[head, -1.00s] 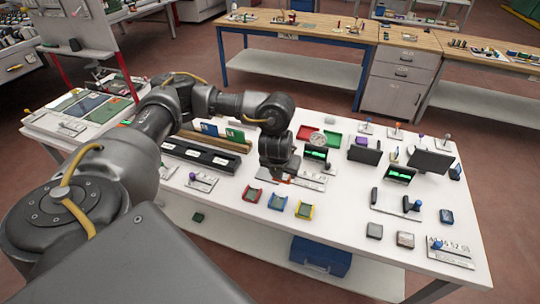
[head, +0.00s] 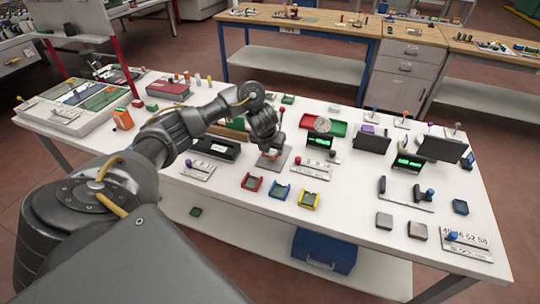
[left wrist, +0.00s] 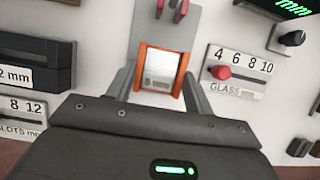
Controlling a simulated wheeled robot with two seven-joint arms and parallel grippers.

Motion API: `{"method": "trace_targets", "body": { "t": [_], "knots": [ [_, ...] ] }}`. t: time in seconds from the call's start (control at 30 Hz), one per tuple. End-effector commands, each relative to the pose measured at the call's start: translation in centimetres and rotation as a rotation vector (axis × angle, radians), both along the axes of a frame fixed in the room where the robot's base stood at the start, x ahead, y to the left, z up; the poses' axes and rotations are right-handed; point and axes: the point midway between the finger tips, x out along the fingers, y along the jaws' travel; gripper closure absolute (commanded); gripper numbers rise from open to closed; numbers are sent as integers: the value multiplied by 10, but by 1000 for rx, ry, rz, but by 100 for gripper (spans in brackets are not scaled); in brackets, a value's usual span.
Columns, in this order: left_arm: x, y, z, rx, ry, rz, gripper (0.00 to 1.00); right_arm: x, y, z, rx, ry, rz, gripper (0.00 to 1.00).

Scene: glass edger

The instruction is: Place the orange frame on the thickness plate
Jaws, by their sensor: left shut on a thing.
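My left gripper (head: 270,154) points down at the middle of the white table. It is shut on the orange frame (left wrist: 144,68), a rim around a pale window marked in mm, held between both fingers in the left wrist view. A little of the orange also shows under the gripper in the head view. I cannot tell whether frame and plate touch. My right gripper is not in view.
A GLASS scale plate with a red knob (left wrist: 221,72) is just right of the gripper. A black block (left wrist: 35,65) is to its left. Red (head: 252,183), blue (head: 280,191) and yellow (head: 310,200) trays stand in front.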

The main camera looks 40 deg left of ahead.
Motion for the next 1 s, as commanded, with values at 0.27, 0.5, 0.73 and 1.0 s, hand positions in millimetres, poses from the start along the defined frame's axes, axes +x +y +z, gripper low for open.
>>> {"method": "trace_targets", "body": {
  "t": [0.27,0.5,0.73,1.0],
  "knots": [
    [2,2,-31,-4,2,0,77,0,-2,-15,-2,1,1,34],
    [2,3,-35,0,1,0,77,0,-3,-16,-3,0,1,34],
    [2,3,-35,0,1,0,39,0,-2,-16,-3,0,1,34],
    [2,3,-35,0,1,0,26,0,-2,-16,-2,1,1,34]
  ]
}}
